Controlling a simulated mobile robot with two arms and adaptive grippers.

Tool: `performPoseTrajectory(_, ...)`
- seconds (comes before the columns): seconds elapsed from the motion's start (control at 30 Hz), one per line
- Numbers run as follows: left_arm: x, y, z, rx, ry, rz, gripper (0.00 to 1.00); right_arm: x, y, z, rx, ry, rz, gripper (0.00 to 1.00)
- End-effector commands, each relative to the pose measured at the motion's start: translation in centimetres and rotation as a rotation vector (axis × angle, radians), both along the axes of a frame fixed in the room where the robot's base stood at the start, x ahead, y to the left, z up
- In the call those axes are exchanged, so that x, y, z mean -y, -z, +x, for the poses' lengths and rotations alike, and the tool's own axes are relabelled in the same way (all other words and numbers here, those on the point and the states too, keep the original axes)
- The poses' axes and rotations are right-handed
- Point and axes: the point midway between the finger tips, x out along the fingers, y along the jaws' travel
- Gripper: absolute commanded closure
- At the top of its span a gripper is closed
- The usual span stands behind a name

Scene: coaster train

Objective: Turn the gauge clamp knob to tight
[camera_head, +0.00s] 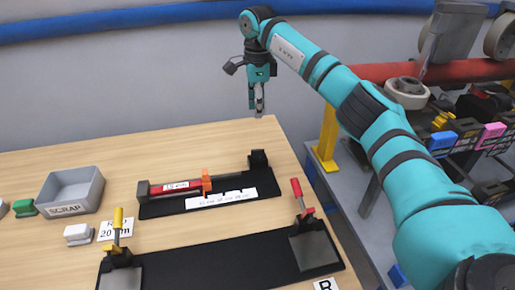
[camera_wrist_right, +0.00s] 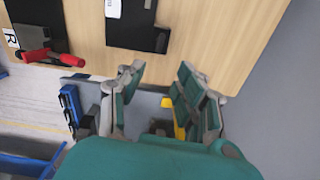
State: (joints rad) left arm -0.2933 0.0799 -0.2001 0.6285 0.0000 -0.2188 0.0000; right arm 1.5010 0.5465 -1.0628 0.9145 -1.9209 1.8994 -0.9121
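The gauge is a black board (camera_head: 160,209) on the wooden table. It carries a red bar (camera_head: 176,187) with a white label, an orange piece (camera_head: 206,181) across the bar, and a black block (camera_head: 258,161) at its right end. I cannot tell for sure which part is the clamp knob. My right gripper (camera_head: 258,108) hangs fingers-down beyond the table's back right corner, above and apart from the gauge. In the right wrist view its fingers (camera_wrist_right: 160,72) are spread and empty, with the board's end (camera_wrist_right: 138,26) beyond them. My left gripper is out of view.
A front black fixture (camera_head: 215,258) has a yellow-handled clamp (camera_head: 118,228) and a red-handled clamp (camera_head: 299,194). A grey scrap bin (camera_head: 72,208) stands at left. Right of the table are a yellow post (camera_head: 327,140) and a cluttered rack. Bare table lies behind the gauge.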

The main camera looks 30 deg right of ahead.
Motion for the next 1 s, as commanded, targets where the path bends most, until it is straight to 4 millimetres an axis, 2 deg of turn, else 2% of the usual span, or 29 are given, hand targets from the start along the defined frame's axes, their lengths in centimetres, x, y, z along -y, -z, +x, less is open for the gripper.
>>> performPoseTrajectory(0.4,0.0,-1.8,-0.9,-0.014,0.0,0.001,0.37,0.0,9.2,-0.2,-0.005,0.001,0.001,0.65)
performPoseTrajectory(0.6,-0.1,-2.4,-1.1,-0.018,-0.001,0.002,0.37,0.0,12.6,-0.1,-0.004,0.0,0.001,0.65)
performPoseTrajectory(0.8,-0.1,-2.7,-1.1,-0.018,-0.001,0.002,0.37,0.0,14.4,0.0,-0.001,0.001,0.0,0.65)
performPoseTrajectory(1.0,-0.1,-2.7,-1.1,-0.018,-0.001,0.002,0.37,0.0,14.8,0.0,0.0,0.0,0.001,0.65)
